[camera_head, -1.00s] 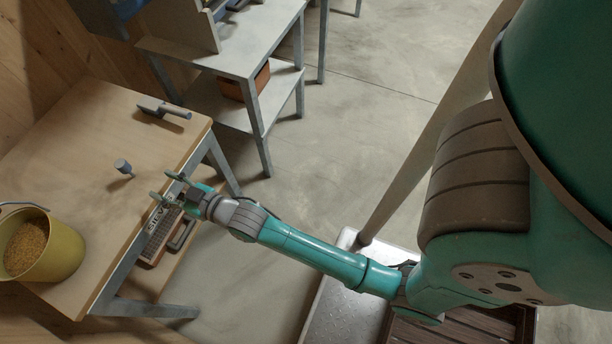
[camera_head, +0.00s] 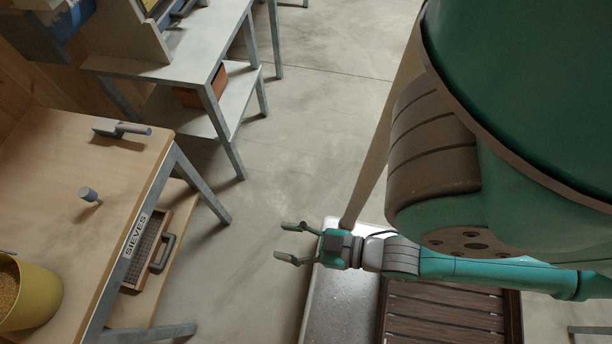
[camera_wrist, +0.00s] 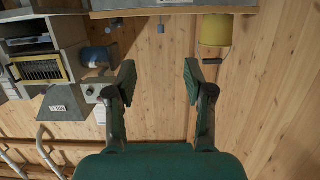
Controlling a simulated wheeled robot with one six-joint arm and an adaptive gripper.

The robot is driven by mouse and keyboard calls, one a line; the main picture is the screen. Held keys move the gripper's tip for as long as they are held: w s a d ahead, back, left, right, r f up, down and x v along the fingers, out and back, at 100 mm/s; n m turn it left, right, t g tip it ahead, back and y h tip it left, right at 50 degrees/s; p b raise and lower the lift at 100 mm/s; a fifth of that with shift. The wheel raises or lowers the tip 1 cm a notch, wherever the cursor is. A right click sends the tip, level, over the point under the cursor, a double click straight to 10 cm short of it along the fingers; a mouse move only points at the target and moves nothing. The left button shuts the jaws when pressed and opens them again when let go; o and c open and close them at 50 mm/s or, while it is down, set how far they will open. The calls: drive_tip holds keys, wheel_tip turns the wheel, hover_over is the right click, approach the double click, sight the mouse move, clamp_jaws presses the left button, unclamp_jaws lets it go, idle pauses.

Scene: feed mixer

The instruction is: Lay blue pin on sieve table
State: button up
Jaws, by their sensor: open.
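A small blue-grey pin with a round head (camera_head: 89,194) is on the wooden top of the sieve table (camera_head: 50,165), which has a SIEVES label on its front edge. The pin also shows near the table's edge in the wrist view (camera_wrist: 161,28). My gripper (camera_head: 287,242) is open, with nothing between its fingers. It is off to the right of the table, apart from it and from the pin. The wrist view shows both fingers (camera_wrist: 158,78) spread.
A yellow bucket of grain (camera_head: 32,296) stands at the table's near left. A grey handled tool (camera_head: 122,129) lies near the far edge. A framed sieve (camera_head: 145,250) is on the lower shelf. A grey bench (camera_head: 170,68) stands beyond; the floor between is clear.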

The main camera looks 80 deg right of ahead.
drive_tip(key=shift+g, duration=0.3)
drive_tip(key=shift+s+r, duration=0.7)
drive_tip(key=shift+s, duration=0.3)
drive_tip(key=shift+s+r, duration=0.65)
drive_tip(key=shift+s, duration=0.3)
